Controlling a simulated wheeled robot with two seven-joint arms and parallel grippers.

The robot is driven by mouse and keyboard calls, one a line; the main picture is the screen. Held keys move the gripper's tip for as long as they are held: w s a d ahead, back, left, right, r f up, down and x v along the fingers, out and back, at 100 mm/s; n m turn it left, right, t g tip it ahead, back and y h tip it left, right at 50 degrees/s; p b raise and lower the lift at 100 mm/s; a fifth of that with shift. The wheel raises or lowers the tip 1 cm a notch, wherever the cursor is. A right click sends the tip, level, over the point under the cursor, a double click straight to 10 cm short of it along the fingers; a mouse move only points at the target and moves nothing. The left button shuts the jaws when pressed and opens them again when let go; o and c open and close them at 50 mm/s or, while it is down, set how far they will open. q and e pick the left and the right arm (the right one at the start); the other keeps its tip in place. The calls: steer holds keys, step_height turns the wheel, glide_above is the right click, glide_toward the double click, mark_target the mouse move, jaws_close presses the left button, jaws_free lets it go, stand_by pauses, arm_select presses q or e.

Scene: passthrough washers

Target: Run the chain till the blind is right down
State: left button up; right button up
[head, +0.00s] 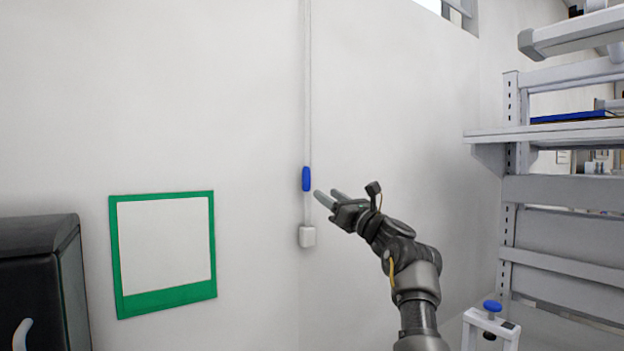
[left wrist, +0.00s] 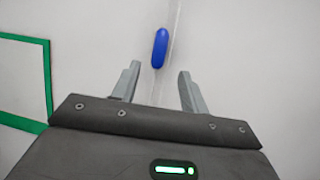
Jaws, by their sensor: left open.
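The chain (head: 308,100) runs vertically down the wall from the top of the head view. A blue grip piece (head: 306,179) sits on it, and a white box (head: 307,236) is at its lower end. My left gripper (head: 325,197) is open, just right of and slightly below the blue piece. In the left wrist view the blue piece (left wrist: 160,48) lies ahead of and between the two open fingertips (left wrist: 158,72), apart from both. The blind's fabric cannot be made out; only a corner of a window (head: 450,12) shows at the top. My right gripper is not in view.
The wall around the chain is clear.

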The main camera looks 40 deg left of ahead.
mark_target(309, 182)
arm_select(q)
steer(key=p+x, duration=0.3)
steer(key=x, duration=0.4)
steer(key=shift+a+r+p, duration=0.2)
steer(key=shift+r+p, duration=0.05)
steer(key=shift+p, duration=0.05)
steer(key=shift+a+r, duration=0.1)
steer(key=shift+a, duration=0.35)
jaws_close()
